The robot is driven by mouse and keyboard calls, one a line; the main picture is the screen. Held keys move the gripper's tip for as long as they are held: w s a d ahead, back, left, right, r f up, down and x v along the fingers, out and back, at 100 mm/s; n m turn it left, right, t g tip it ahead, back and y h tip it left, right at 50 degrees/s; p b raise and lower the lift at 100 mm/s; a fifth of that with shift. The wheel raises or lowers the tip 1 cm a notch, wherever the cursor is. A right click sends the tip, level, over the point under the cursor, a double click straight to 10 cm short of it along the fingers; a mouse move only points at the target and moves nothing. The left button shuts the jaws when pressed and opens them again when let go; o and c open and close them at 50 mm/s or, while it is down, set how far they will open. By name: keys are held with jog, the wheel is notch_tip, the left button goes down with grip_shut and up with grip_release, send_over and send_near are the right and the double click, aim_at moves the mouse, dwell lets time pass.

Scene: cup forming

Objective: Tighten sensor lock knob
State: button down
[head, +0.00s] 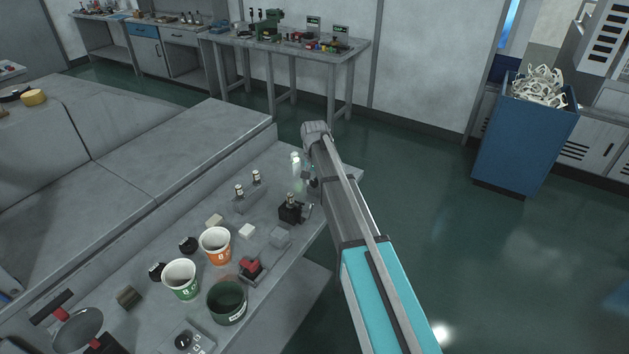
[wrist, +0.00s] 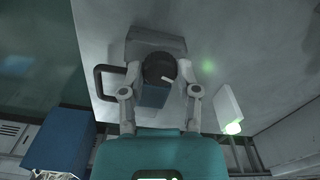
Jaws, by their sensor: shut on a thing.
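The sensor lock knob (wrist: 159,66) is a round black knob with a white pointer line. In the wrist view it sits in front of a grey block (wrist: 150,38), with a blue part (wrist: 153,96) just below it. My gripper (wrist: 160,74) has one finger on each side of the knob and is shut on it. The pointer line slants toward the right finger. In the head view my arm covers the knob and most of my gripper at the bench's far right end.
A black curved handle (wrist: 101,83) stands left of the knob, close to the left finger. A pale block with a green light (wrist: 229,108) is at the right. In the head view, paper cups (head: 215,245) and small fixtures crowd the bench (head: 322,167). Open floor lies right of it.

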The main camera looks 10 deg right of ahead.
jog(key=shift+m, duration=0.3)
jog(key=shift+c, duration=1.7)
grip_release()
